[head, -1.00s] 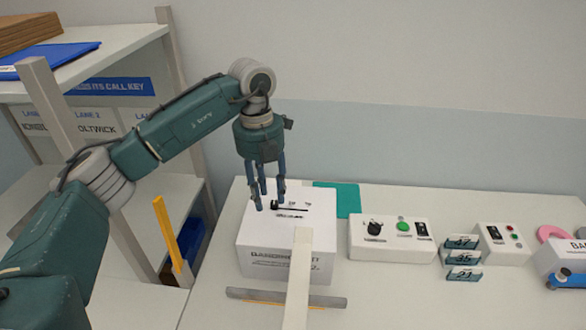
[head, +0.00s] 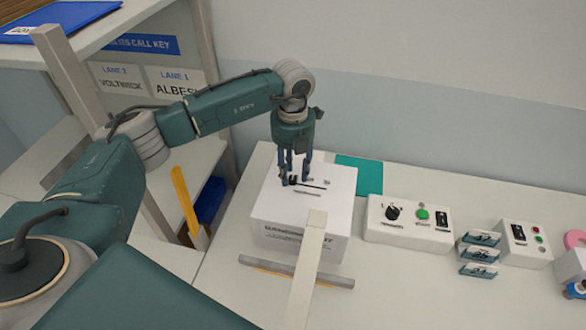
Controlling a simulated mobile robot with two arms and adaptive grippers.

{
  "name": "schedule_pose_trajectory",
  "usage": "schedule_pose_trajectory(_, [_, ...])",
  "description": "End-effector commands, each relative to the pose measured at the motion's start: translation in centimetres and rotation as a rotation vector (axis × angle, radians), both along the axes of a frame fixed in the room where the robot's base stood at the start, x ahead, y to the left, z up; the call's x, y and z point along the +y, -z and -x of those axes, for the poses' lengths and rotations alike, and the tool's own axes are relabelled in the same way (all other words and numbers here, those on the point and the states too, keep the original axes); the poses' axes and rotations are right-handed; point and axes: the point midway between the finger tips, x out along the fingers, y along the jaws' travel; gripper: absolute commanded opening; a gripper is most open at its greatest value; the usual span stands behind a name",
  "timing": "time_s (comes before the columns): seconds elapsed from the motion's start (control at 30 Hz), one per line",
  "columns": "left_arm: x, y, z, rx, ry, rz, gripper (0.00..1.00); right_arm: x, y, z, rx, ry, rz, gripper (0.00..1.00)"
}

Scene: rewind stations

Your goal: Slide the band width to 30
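The white box with the band width slider (head: 280,223) stands on the white table in the head view. Its top has a dark slot (head: 312,186) with small marks, too small to read. The dark slider knob (head: 292,181) is at the left part of the slot, partly hidden by my fingers. My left gripper (head: 294,181) points down right at the knob. I cannot tell whether its fingers are closed on the knob. My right gripper is out of view.
A pale upright post (head: 309,265) stands in front of the box, beside a grey bar (head: 340,281). A control box (head: 408,220) with a knob and green button, numbered cards (head: 478,254) and a teal mat (head: 359,175) lie to the right. Shelves (head: 90,32) stand left.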

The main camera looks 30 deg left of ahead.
Motion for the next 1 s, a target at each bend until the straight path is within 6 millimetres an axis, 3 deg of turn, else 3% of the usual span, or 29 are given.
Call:
schedule_pose_trajectory(0.13, [0.0, 1.0, 0.0, 0.001, 0.000, 0.000, 0.36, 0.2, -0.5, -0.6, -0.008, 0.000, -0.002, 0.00])
schedule_pose_trajectory(0.4, [0.0, 1.2, 0.0, 0.000, 0.001, 0.000, 0.36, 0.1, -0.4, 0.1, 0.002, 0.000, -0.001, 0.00])
schedule_pose_trajectory(0.43, [0.0, 1.2, 0.0, 0.000, 0.001, 0.000, 0.34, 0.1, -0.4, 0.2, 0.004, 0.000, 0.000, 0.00])
schedule_pose_trajectory(0.6, [0.0, 1.2, 0.0, 0.000, 0.001, 0.000, 0.00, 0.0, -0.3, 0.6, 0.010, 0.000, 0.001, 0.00])
schedule_pose_trajectory(0.87, [-0.5, 1.3, -0.1, -0.001, 0.002, 0.002, 0.00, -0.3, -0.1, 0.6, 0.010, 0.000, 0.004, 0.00])
schedule_pose_trajectory(1.0, [-3.2, 1.5, -0.9, -0.003, 0.006, 0.004, 0.00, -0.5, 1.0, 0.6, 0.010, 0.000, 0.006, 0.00])
